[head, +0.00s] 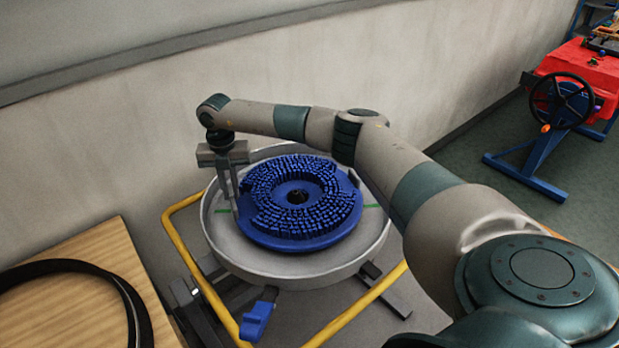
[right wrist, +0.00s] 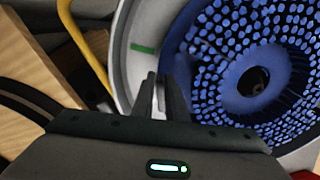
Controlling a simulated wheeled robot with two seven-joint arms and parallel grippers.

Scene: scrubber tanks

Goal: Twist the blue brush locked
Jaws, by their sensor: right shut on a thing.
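The blue brush (head: 298,240), a round disc with bristles facing up and a dark centre hub, lies flat in a round grey pan (head: 270,270). It also shows in the right wrist view (right wrist: 250,85). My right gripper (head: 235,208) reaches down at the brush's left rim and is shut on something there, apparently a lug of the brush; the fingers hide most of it. A dark lug (head: 353,178) stands on the brush's right rim. Green marks show on the pan at left (head: 222,211) and right (head: 371,206); the left one also shows in the wrist view (right wrist: 143,48). My left gripper is out of view.
A yellow tube frame (head: 345,323) surrounds the pan, with a blue pedal or lever (head: 257,318) in front. A wooden table (head: 85,248) with a black ring (head: 128,290) is at lower left. A wall rises behind. A red machine (head: 580,68) stands far right.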

